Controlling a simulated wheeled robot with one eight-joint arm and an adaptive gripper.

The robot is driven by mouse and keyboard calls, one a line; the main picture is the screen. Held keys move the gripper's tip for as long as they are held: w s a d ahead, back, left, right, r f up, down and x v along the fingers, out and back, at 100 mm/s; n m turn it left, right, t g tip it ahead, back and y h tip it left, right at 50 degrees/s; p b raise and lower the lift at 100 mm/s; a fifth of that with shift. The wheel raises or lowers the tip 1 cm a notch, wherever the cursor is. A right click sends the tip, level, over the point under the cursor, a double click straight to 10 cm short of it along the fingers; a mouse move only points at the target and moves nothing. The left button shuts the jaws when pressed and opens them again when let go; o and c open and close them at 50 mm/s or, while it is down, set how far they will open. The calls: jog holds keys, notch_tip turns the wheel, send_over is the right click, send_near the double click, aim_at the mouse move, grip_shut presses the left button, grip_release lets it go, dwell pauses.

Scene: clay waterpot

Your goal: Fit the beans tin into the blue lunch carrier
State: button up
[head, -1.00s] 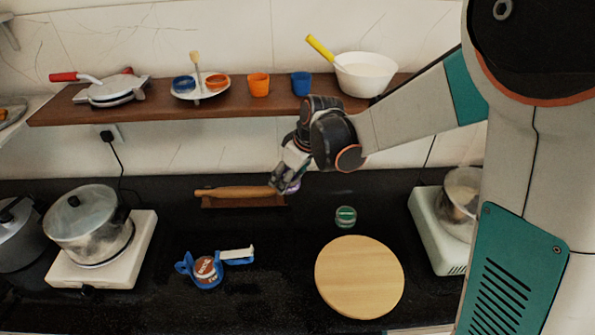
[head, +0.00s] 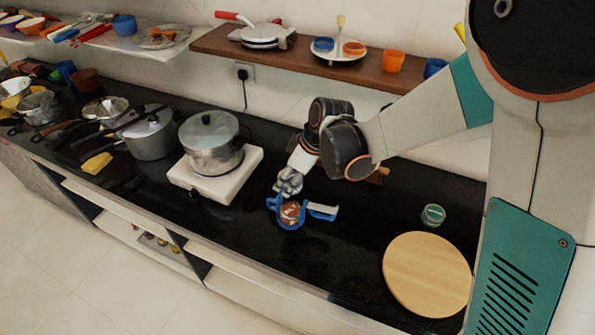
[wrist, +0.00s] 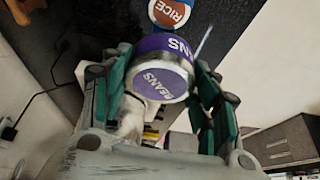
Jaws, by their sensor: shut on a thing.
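In the head view the tin is mostly hidden by the gripper. The blue lunch carrier (head: 283,223) sits on the black counter, just below and in front of the gripper in the picture. A rice tin (head: 291,211) with a reddish-brown top sits in the carrier; its RICE label (wrist: 170,12) shows at the top of the wrist view. Whether the beans tin touches the carrier cannot be told.
A green-topped tin (head: 433,214) and a round wooden board (head: 427,272) lie to the right. A steel pot (head: 211,145) on a white hotplate (head: 235,178) stands to the left. A shelf (head: 365,81) runs along the wall behind. The counter in front of the carrier is clear.

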jog(key=shift+s+a+f, duration=0.1)
jog(key=shift+f, duration=0.1)
jog(key=shift+f+b, duration=1.25)
jog(key=shift+f, duration=0.65)
jog(key=shift+f+b, duration=0.15)
jog(key=shift+b, duration=0.15)
jog(key=shift+f+b, duration=0.35)
jog(key=shift+f, duration=0.25)
jog(key=shift+f+b, duration=0.4)
jog(key=shift+b, duration=0.15)
jog(key=shift+f+b, duration=1.05)
jog(key=shift+f, duration=0.15)
dwell(0.7)
jog(key=shift+f+b, duration=0.35)
